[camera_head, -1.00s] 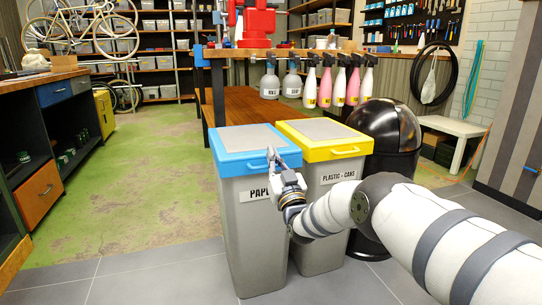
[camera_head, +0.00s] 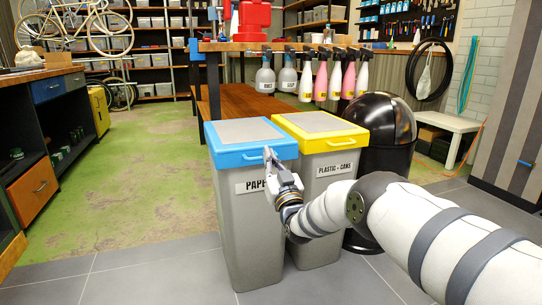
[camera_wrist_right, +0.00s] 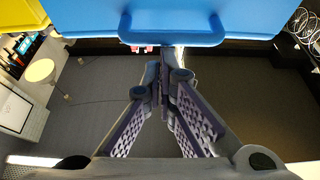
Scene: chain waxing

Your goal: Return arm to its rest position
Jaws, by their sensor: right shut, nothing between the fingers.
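My right gripper (camera_head: 268,155) is in front of the blue-lidded paper bin (camera_head: 245,225), close to the front edge of its lid. In the right wrist view my right gripper (camera_wrist_right: 164,75) has its fingers together, with nothing between them. The blue lid handle (camera_wrist_right: 172,38) lies just beyond the fingertips there; I cannot tell whether they touch. The blue lid (camera_head: 240,157) is closed. My right arm reaches in from the lower right. My left gripper is not in view.
A yellow-lidded plastic and cans bin (camera_head: 318,190) stands beside the paper bin. A black round-topped bin (camera_head: 385,130) stands behind my right arm. A workbench (camera_head: 275,46) with hanging spray bottles is behind the bins. Green floor (camera_head: 140,180) on the left is clear.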

